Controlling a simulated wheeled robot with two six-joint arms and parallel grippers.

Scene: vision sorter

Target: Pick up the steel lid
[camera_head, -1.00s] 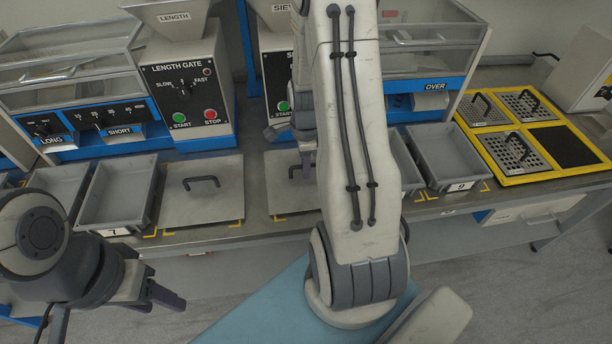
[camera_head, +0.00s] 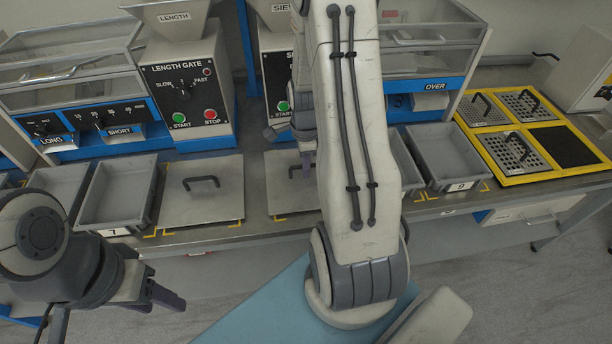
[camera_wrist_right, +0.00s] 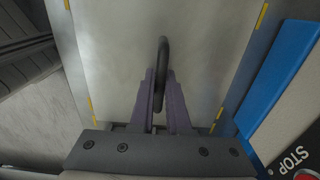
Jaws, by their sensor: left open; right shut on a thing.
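A flat square steel lid (camera_head: 282,187) with a dark bar handle lies on the bench, partly hidden behind my right arm in the head view. My right gripper (camera_head: 307,171) is over its handle. In the right wrist view, the fingers of the right gripper (camera_wrist_right: 161,100) are shut on the dark handle (camera_wrist_right: 163,58) of the steel lid (camera_wrist_right: 115,50). A second steel lid (camera_head: 200,212) with the same handle lies to the left, untouched. My left gripper (camera_head: 158,298) is open and empty in front of the bench, at the lower left.
Grey trays (camera_head: 117,190) stand left of the lids, and another tray (camera_head: 447,157) stands right of my arm. A yellow-framed rack (camera_head: 510,177) with perforated plates is at the right. The length gate box (camera_head: 186,90) stands behind the lids. Yellow corner marks surround the lids.

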